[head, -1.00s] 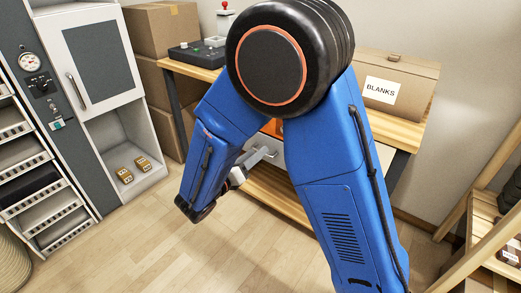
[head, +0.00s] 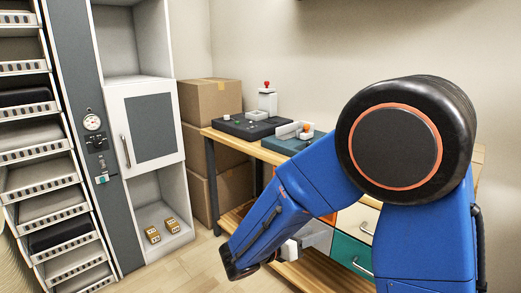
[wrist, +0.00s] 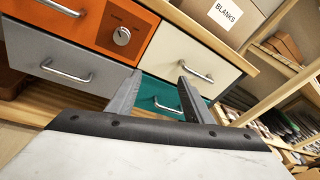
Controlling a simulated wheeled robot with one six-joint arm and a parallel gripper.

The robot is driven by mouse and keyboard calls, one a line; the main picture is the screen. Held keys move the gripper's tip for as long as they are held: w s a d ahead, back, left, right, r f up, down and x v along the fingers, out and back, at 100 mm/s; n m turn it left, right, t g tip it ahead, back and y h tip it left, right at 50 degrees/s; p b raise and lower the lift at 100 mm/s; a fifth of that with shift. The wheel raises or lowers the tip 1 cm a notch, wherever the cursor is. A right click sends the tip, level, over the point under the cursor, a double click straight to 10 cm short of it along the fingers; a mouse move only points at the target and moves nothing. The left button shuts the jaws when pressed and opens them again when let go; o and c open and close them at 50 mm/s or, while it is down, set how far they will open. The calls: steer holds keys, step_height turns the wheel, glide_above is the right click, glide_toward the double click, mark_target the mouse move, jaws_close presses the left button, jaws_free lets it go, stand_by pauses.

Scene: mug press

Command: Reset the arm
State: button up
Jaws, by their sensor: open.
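My blue arm (head: 300,200) is folded in front of the workbench in the head view, its big black joint covering part of the bench. My gripper (wrist: 157,85) shows in the wrist view with its two grey fingers apart and nothing between them. It points at the drawers under the bench: the teal drawer (wrist: 158,93) lies behind the fingers, with the cream drawer (wrist: 190,55) above it. In the head view the gripper is mostly hidden behind the arm.
The workbench (head: 245,145) carries a dark press base (head: 250,125) and a teal device (head: 285,142). Cardboard boxes (head: 212,100) are stacked behind. Floor (head: 190,270) is clear in front.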

steer(key=s+d+r+m+g+y, duration=0.2)
steer(key=s+d+m+g+y, duration=0.45)
steer(key=s+d+m, duration=0.75)
steer(key=s+a+r+m+t+y, duration=0.1)
steer(key=s+r+m+t+y, duration=0.1)
steer(key=s+m+y, duration=0.5)
steer(key=shift+s+a+r+m+t, duration=0.15)
steer(key=shift+s+r+m+t, duration=0.35)
steer(key=shift+s+m, duration=2.45)
steer(key=shift+w+r+m, duration=0.15)
steer(key=shift+w+m, duration=0.8)
